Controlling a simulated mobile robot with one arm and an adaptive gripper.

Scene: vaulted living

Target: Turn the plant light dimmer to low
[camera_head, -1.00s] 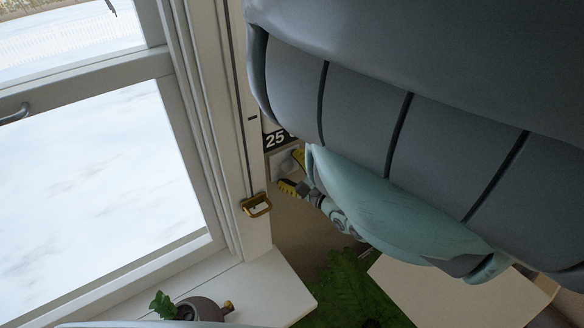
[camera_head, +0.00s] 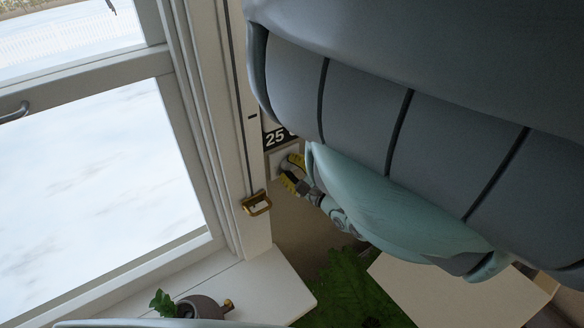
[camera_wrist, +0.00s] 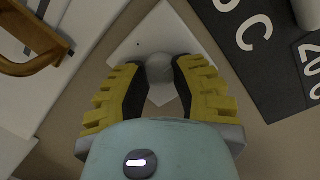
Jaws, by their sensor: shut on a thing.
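The plant light dimmer is a white square plate (camera_wrist: 163,22) on the wall with a round pale knob (camera_wrist: 160,67) at its middle. My gripper (camera_wrist: 162,72) is shut on the knob, with one yellow-and-black finger on each side. In the head view my gripper (camera_head: 291,172) is at the plate (camera_head: 281,157), just below a black "25" label. My fingers hide much of the knob there. I cannot see any setting mark on the knob.
A brass handle (camera_head: 258,211) juts from the window frame left of my gripper. Black temperature labels (camera_head: 275,138) are above the dimmer. A potted plant (camera_head: 202,307) stands on the white sill (camera_head: 261,283) below. Green foliage (camera_head: 345,290) is lower right.

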